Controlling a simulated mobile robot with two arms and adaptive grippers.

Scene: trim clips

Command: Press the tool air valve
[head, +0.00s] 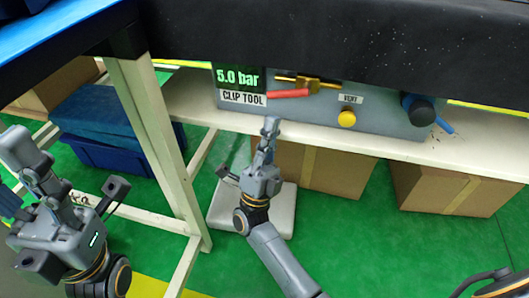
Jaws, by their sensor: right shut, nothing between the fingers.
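The tool air valve is a brass fitting (316,84) with a red lever (288,94), on a grey panel (385,122) beside the "CLIP TOOL" label (243,98). The lever lies nearly level, its free end to the left. A green display (238,76) above the label reads 5.0 bar. My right gripper (270,124) is shut and empty, its tips pointing up, just below the lever's left end in the picture. I cannot tell how far it is from the panel. My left gripper (22,148) is at the far left, away from the panel; its finger gap is unclear.
A yellow knob (346,118) marked VENT and a black knob (420,111) with a blue hose sit right of the lever. A dark bench edge (330,40) overhangs the panel. Cardboard boxes (325,170) stand below; a pale table leg (155,140) separates my grippers.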

